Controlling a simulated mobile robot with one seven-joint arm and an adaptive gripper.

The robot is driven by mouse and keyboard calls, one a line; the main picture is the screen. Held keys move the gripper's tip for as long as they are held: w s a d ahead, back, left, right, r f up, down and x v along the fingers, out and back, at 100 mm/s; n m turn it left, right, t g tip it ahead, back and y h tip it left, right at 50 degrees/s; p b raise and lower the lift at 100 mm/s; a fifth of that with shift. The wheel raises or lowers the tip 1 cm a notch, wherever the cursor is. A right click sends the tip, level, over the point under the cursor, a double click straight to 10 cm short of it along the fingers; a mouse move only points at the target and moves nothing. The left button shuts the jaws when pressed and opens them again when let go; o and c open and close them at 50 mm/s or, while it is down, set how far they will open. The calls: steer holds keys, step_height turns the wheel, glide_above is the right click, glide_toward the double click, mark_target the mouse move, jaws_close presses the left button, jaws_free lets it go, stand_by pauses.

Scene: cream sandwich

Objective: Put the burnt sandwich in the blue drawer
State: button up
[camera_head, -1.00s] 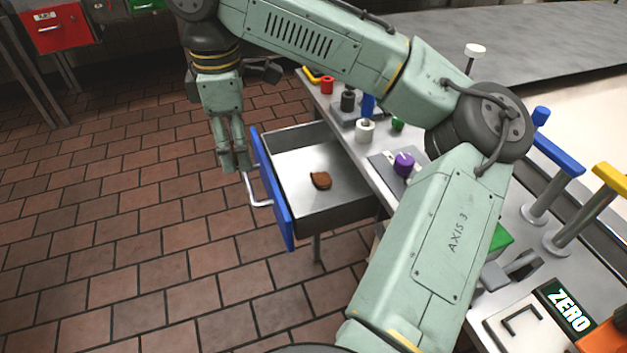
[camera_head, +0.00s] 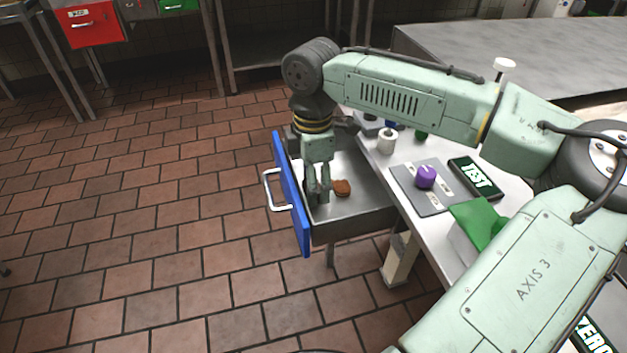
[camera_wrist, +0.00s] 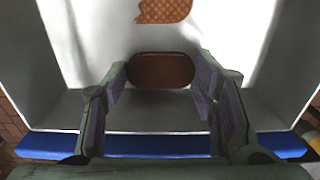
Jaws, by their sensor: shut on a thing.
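The blue drawer (camera_head: 291,196) is pulled open, with its blue front and metal handle toward the left of the head view. My gripper (camera_head: 318,198) points down into it, close behind the blue front. In the wrist view, my gripper (camera_wrist: 160,80) is shut on a dark brown rounded slab, which looks like the burnt sandwich (camera_wrist: 160,70). In the head view the fingers hide this slab. A lighter brown piece (camera_head: 342,187) lies on the drawer floor just right of the fingers. In the wrist view this piece (camera_wrist: 165,9) has a grid pattern and is cut by the top edge.
The table (camera_head: 408,218) right of the drawer holds a grey board (camera_head: 412,188) with a purple knob (camera_head: 426,176), a white cylinder (camera_head: 386,141) and a green box (camera_head: 478,222). A red drawer (camera_head: 94,26) stands far left. The tiled floor at left is clear.

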steer(key=shift+f, duration=0.35)
steer(key=shift+f, duration=0.1)
steer(key=o, duration=0.8)
steer(key=shift+c, duration=0.2)
step_height(320, 180, up, 12)
steer(key=shift+b, duration=0.35)
